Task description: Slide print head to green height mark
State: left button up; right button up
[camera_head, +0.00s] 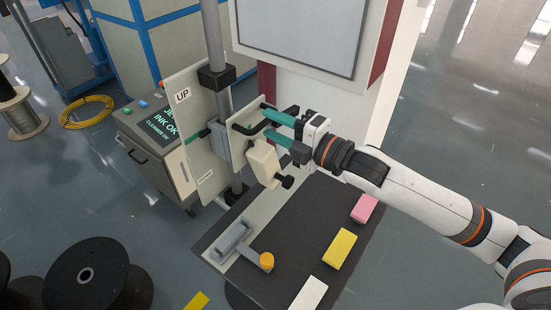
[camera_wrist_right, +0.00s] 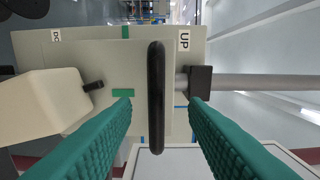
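The print head (camera_head: 263,163) is a cream block on a pale carriage plate (camera_wrist_right: 72,70) that rides a grey vertical pole (camera_head: 211,45). A black bar handle (camera_wrist_right: 156,95) stands on the carriage. My right gripper (camera_head: 267,120) is open, its teal fingers on either side of the handle with gaps visible in the right wrist view. A green mark (camera_wrist_right: 125,32) on the back plate and a green mark (camera_wrist_right: 123,93) on the carriage lie nearly in line along the slide direction. The print head (camera_wrist_right: 40,105) also shows in the wrist view. My left gripper is not in view.
A dark table (camera_head: 305,220) below holds pink (camera_head: 364,208), yellow (camera_head: 340,249) and white blocks, and a grey fixture with an orange knob (camera_head: 267,260). A monitor box (camera_head: 300,30) stands behind. A control box (camera_head: 160,130) reads "INK OK". Black collars (camera_head: 216,77) sit on the pole.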

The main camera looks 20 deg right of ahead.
jog(key=shift+b+v, duration=0.4)
jog(key=shift+v, duration=2.15)
